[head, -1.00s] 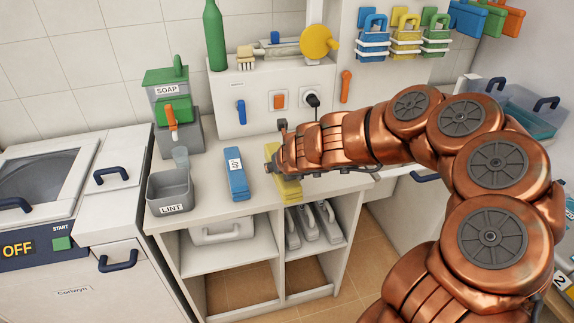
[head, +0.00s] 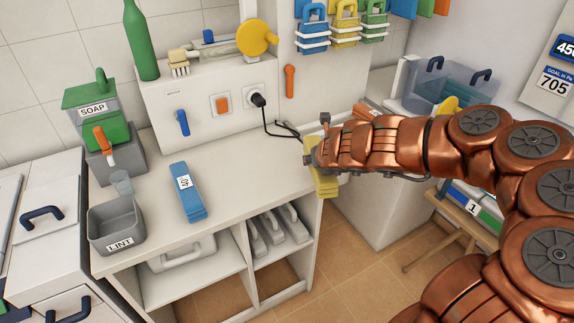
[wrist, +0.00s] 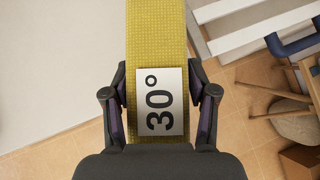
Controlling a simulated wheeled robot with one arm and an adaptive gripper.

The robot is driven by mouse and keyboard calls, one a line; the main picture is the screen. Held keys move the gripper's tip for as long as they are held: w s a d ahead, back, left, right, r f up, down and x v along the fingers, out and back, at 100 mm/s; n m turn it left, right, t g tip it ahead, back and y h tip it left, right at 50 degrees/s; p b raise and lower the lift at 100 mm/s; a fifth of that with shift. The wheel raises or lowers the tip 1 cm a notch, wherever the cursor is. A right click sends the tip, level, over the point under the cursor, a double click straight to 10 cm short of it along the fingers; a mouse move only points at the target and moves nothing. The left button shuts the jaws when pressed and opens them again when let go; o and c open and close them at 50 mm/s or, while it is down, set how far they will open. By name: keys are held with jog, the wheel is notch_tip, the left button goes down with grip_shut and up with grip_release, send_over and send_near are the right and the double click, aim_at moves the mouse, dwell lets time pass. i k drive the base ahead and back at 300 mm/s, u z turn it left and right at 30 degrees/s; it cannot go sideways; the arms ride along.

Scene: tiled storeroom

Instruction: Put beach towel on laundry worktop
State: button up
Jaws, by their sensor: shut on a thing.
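A yellow folded towel (head: 325,184) with a white "30°" label is held in my gripper (head: 310,158). In the wrist view, the jaws (wrist: 161,105) are shut on both sides of the towel (wrist: 157,35). The white worktop (head: 245,165) lies to its left, and the towel is at the worktop's right front corner. I cannot tell whether it touches the top. Floor tiles show beside and below it in the wrist view. A blue folded towel (head: 190,198) with a white label lies on the worktop.
A grey LINT bin (head: 115,232), a cup and a green SOAP dispenser (head: 90,110) stand at the worktop's left. A black plug and cord (head: 265,108) hang at the back wall panel. The worktop between the blue towel and the cord is clear. A wooden stool stands at right.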

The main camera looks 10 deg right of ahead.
aim_at(227, 181)
jog(key=z, duration=1.6)
jog(key=k, duration=1.45)
jog(key=u, duration=2.35)
